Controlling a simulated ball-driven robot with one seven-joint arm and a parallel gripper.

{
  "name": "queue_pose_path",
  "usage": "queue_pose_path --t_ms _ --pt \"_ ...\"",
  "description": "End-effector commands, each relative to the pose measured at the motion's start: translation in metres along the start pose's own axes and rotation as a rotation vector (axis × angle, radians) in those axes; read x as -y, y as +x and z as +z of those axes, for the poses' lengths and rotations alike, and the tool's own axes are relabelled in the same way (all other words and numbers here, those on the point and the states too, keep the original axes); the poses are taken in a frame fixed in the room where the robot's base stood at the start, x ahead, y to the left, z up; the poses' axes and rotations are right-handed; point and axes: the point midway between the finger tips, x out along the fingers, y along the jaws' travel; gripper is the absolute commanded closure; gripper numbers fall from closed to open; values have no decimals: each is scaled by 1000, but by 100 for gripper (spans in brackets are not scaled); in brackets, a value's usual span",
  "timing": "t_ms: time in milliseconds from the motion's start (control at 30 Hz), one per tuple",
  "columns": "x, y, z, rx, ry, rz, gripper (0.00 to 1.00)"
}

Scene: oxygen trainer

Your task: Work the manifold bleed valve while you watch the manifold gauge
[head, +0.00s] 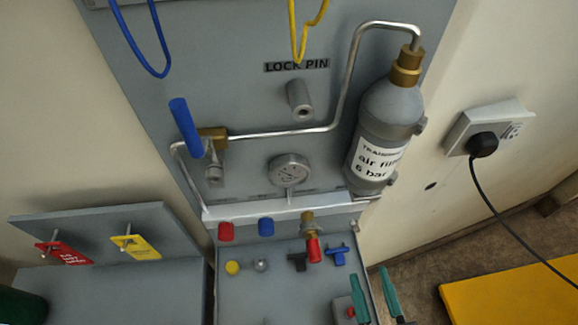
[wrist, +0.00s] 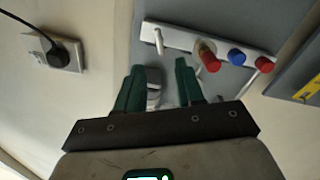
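The round manifold gauge (head: 290,170) sits on the grey panel above the white manifold bar (head: 290,207); its reading is too small to tell. A brass fitting with a red end (head: 312,235), which looks like the bleed valve, hangs from the bar's right part. In the wrist view the brass and red fitting (wrist: 208,57) is right of my fingertips, apart from them. My gripper (head: 368,271) has its two green fingers spread, low right of the fitting in the head view. In the wrist view my gripper (wrist: 159,66) is open, with a pale cylindrical part behind the gap.
Red (head: 226,231) and blue (head: 266,227) caps sit along the bar. A tray (head: 250,290) below holds small loose parts, including a blue tee handle (head: 337,255). A grey bottle (head: 385,125), metal pipe and blue-lever valve (head: 187,128) are above. A black plug (head: 482,145) is at right.

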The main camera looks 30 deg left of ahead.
Motion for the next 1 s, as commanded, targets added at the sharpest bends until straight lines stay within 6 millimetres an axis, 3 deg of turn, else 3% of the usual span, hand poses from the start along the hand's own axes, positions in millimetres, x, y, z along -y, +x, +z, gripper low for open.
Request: queue_pose_path --t_ms 767,1000 --pt "-1 0 2 2 1 5 63" --pt "-1 18 -2 -3 -2 2 63"
